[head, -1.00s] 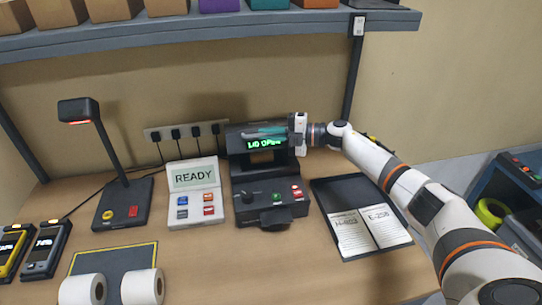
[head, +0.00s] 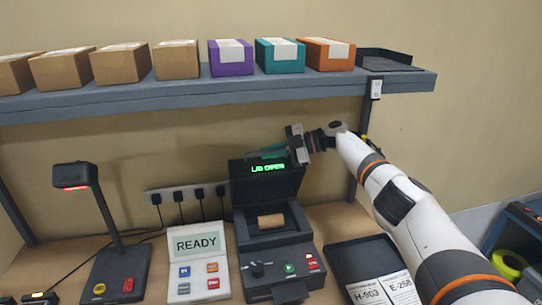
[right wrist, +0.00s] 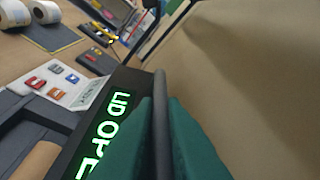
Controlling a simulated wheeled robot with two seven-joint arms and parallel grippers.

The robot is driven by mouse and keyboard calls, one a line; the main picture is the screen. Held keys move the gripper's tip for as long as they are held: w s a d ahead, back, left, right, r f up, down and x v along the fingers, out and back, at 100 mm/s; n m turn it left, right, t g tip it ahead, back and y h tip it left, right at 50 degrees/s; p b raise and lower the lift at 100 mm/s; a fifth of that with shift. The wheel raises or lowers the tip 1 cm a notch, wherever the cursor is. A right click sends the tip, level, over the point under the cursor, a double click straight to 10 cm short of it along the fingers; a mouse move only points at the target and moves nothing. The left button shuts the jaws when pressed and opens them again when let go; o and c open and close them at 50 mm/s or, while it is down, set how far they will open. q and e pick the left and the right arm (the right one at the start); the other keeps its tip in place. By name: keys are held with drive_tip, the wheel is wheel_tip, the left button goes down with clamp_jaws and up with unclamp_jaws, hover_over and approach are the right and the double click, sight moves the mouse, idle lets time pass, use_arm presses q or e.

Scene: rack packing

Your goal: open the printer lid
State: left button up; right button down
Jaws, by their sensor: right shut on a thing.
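The black printer (head: 270,255) stands on the table with its lid (head: 262,187) raised nearly upright. The lid's green display reads "LID OPEN", and it also shows in the right wrist view (right wrist: 104,130). A brown roll (head: 270,221) lies in the exposed bay. My right gripper (head: 268,152) is at the lid's top edge. In the right wrist view its green fingers (right wrist: 160,140) are shut on the dark bar (right wrist: 160,115) along that edge. My left gripper is not in view.
A scanner on a stand (head: 100,225) and a panel reading "READY" (head: 197,262) stand left of the printer. A black tray with labels (head: 375,270) lies to its right. A shelf (head: 220,88) with several boxes hangs above the lid.

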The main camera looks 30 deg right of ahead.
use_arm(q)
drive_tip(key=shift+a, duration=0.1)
use_arm(e)
drive_tip(key=shift+w, duration=0.15)
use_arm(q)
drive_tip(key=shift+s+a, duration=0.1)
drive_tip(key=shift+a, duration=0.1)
use_arm(e)
drive_tip(key=c, duration=1.5)
unclamp_jaws()
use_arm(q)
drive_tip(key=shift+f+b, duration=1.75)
use_arm(e)
drive_tip(key=v, duration=1.2)
